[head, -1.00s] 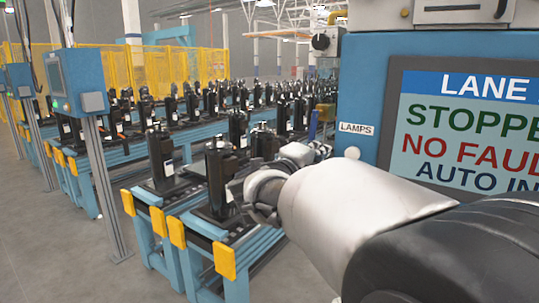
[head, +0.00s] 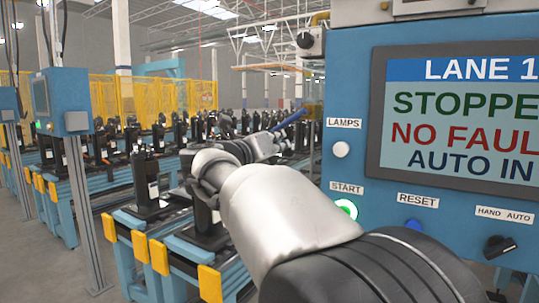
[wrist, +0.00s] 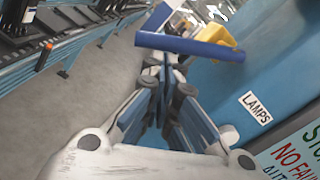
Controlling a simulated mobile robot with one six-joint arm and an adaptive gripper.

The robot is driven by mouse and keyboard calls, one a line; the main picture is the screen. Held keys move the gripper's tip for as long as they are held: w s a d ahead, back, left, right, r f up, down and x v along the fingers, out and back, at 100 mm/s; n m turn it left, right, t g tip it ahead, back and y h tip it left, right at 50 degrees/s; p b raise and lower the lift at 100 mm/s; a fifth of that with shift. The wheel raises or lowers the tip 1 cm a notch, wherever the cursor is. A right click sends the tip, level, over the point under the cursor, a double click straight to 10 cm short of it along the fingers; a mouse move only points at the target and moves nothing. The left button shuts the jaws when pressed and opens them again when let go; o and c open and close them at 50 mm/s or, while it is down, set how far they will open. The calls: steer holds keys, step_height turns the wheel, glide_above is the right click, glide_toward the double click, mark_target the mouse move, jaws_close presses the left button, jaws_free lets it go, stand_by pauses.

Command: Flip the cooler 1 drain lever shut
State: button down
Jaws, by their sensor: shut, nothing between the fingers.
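In the wrist view the blue lever (wrist: 190,45) lies across the picture, just ahead of my fingertips. I take it for the drain lever; no label on it is readable. My gripper (wrist: 165,62) is shut and empty, its fingers pointing at the lever. Whether the fingertips touch it, I cannot tell. In the head view my gripper (head: 272,143) is small and partly hidden by my wrist. The valve body under the lever is not clear.
The blue cabinet (head: 349,80) with a lane screen (head: 460,110) and buttons stands close on the right. Conveyors with several black units (head: 146,180) fill the left. A yellow part (wrist: 212,30) sits behind the lever. Grey floor (wrist: 80,90) is open at left in the wrist view.

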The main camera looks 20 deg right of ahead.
mark_target(275, 129)
steer(key=m, duration=0.1)
steer(key=w+a+r+m, duration=0.1)
steer(key=m, duration=0.1)
steer(key=w+r+m, duration=0.1)
steer(key=m, duration=0.1)
steer(key=shift+a+r, duration=0.25)
steer(key=shift+w+a+r, duration=0.1)
steer(key=shift+a+r, duration=0.05)
steer(key=shift+r, duration=0.3)
stand_by(0.4)
